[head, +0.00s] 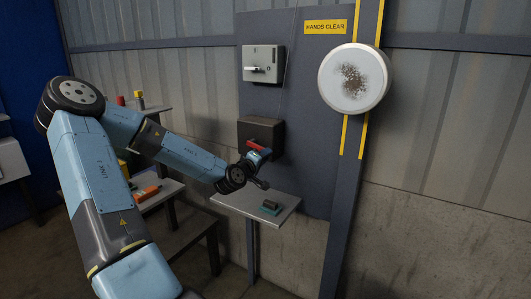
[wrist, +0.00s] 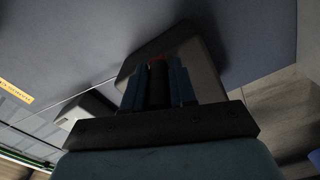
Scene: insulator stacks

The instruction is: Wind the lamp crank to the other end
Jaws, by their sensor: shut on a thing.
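The crank's dark box (head: 262,133) is mounted low on the grey panel, with a red crank part (head: 256,146) at its front. My gripper (head: 263,155) is at the front of this box, shut on the crank handle. In the wrist view, the two blue fingers of my gripper (wrist: 158,86) stand on either side of a dark upright grip, the crank handle (wrist: 159,84), with the box (wrist: 204,76) behind it. A round white lamp-like disc (head: 340,88) with a dark speckled patch sits on the post at the right.
A grey switch box (head: 263,54) with a lever is above the crank box. A yellow "HANDS CLEAR" sign (head: 325,27) is at the top. Benches with tools stand at the left.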

